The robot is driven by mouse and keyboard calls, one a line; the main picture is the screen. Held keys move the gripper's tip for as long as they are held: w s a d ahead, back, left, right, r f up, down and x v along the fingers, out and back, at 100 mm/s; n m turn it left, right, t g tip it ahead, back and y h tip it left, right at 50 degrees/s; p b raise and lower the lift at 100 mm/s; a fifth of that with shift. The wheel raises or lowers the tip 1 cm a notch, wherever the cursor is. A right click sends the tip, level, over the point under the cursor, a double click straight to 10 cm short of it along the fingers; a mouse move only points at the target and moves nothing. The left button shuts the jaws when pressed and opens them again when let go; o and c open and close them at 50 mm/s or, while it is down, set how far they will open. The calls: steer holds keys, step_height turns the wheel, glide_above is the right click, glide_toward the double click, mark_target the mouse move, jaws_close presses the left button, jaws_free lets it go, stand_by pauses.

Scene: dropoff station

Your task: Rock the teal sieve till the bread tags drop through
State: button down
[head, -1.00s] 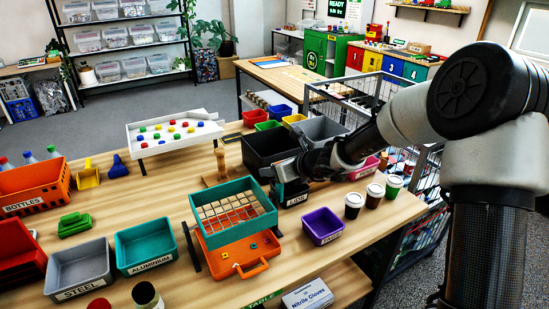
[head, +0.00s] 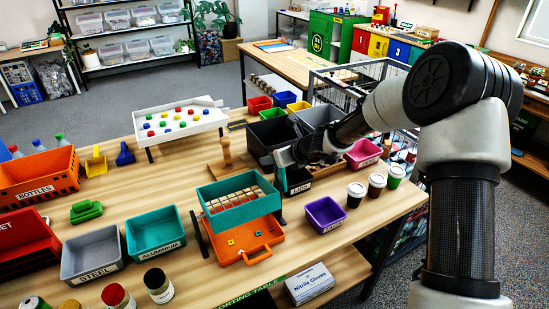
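The teal sieve (head: 240,213) is a rectangular open-topped frame with a pale grid floor. It stands over an orange tray (head: 262,241) with a handle on the table. A few small yellowish bits, seemingly bread tags (head: 231,242), lie in the tray. I cannot make out any tags on the sieve's grid, part of which is hidden by the near wall. My gripper (head: 284,176) is at the sieve's far right corner, beside a black bin labelled LIDS (head: 298,187). Its fingers are dark and small here, so I cannot tell whether they grip the sieve's rim.
A purple bin (head: 326,216) and several lidded cups (head: 356,195) stand to the right. A wooden peg (head: 226,152) and a larger black bin (head: 268,136) are behind the sieve.

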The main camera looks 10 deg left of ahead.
steer(key=shift+w+a+f, duration=0.1)
steer(key=shift+a+f, duration=0.05)
steer(key=shift+f, duration=0.6)
steer(key=shift+d+f, duration=0.1)
steer(key=shift+d, duration=0.1)
stand_by(0.6)
steer(key=c, duration=1.4)
jaws_free()
steer(key=shift+w, duration=0.1)
steer(key=shift+o, duration=0.2)
steer(key=shift+a+r, duration=0.15)
steer(key=shift+r, duration=0.1)
steer(key=p+v, duration=0.1)
steer(key=v, duration=1.6)
steer(key=shift+r, duration=0.2)
